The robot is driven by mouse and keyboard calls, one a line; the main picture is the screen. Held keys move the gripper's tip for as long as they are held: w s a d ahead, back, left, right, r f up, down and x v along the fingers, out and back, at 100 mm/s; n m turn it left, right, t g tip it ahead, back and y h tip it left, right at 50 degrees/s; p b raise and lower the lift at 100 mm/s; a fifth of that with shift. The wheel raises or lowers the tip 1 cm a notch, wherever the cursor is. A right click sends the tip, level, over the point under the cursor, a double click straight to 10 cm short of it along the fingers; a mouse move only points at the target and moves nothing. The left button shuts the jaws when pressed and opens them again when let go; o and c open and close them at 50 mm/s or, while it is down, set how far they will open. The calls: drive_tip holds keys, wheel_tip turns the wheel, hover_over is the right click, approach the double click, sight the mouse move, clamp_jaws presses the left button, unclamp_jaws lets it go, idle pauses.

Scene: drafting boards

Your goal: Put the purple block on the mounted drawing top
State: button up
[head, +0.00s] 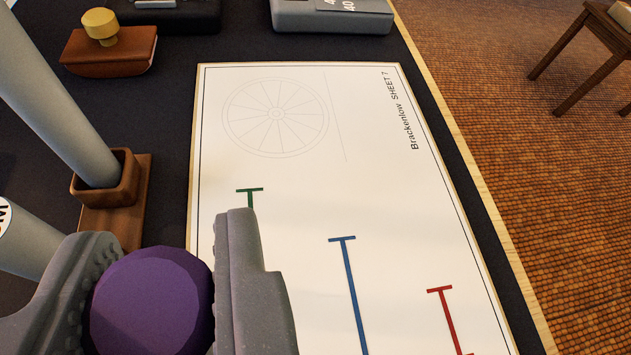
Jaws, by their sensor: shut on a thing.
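My gripper (158,285) is at the lower left of the head view, with its two grey jaws shut on the purple block (152,306). The block has a rounded, faceted outline, and its lower part is cut off by the frame. The mounted drawing (330,195) is a white sheet with a wheel sketch, the text "Brackenlow SHEET 7" and green, blue and red lines. The right jaw overlaps the sheet's left part in the picture. The block shows left of the sheet's visible area. I cannot tell its height above the surface.
A wooden holder (127,200) with a grey cylinder stands left of the sheet. A brown stamp-like tool with a yellow knob (100,24) is at the upper left. Dark and grey boxes (330,16) sit at the back. The table edge (470,165) runs down the right.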

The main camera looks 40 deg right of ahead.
drive_tip(key=shift+w+f+b, duration=0.25)
drive_tip(key=shift+f+b, duration=0.2)
drive_tip(key=shift+f, duration=0.45)
drive_tip(key=shift+w+d+r+p, duration=0.1)
drive_tip(key=shift+w+d+p, duration=0.1)
drive_tip(key=shift+w+p, duration=0.15)
hover_over(317, 121)
drive_tip(key=shift+f+p, duration=0.35)
drive_tip(key=shift+f, duration=0.45)
drive_tip(key=shift+f+b, duration=1.05)
drive_tip(key=shift+f, duration=0.8)
drive_tip(key=shift+r, duration=0.1)
drive_tip(key=o, duration=1)
